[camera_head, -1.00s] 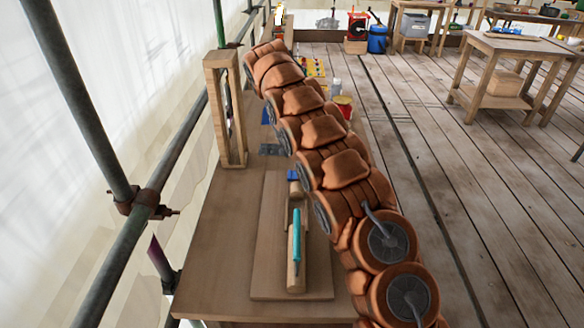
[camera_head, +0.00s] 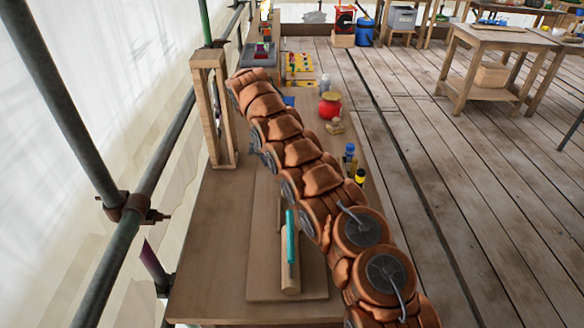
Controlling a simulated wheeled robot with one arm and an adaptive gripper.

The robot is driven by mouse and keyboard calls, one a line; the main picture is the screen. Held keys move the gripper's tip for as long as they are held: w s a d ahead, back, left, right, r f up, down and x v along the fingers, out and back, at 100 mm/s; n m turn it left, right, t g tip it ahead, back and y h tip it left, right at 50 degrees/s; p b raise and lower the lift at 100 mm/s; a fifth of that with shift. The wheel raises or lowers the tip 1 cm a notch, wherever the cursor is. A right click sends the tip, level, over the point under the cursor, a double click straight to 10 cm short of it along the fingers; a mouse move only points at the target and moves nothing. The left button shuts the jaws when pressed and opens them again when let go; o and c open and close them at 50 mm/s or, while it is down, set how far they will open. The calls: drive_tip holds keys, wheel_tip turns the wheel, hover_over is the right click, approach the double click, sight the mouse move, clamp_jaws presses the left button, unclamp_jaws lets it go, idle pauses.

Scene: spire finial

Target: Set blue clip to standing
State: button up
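A long teal-blue piece (camera_head: 291,236) lies along a wooden block on a wooden board (camera_head: 262,278) on the bench. It looks lying rather than upright; I cannot tell whether it is the blue clip. Another blue patch (camera_head: 289,100) shows beside my arm farther back, too small to identify. My brown segmented arm crosses the bench from lower right to upper left and covers part of the board and bench. My gripper cannot be made out; the far end of my arm hides it.
A wooden upright frame (camera_head: 196,110) stands left of my arm. A red jar (camera_head: 329,106), a blue bottle (camera_head: 349,154) and a yellow-topped bottle (camera_head: 360,177) stand along the bench's right side. Scaffold pipes (camera_head: 108,253) run along the left. The bench's left front is clear.

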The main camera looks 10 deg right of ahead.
drive_tip(key=x, duration=0.1)
drive_tip(key=p+x, duration=0.1)
drive_tip(key=x, duration=0.2)
drive_tip(key=shift+s+d+f, duration=0.1)
drive_tip(key=shift+d+f, duration=0.05)
drive_tip(key=shift+d, duration=0.2)
drive_tip(key=shift+p+x, duration=0.35)
drive_tip(key=shift+x, duration=0.45)
drive_tip(key=shift+a, duration=0.1)
drive_tip(key=c, duration=0.9)
clamp_jaws()
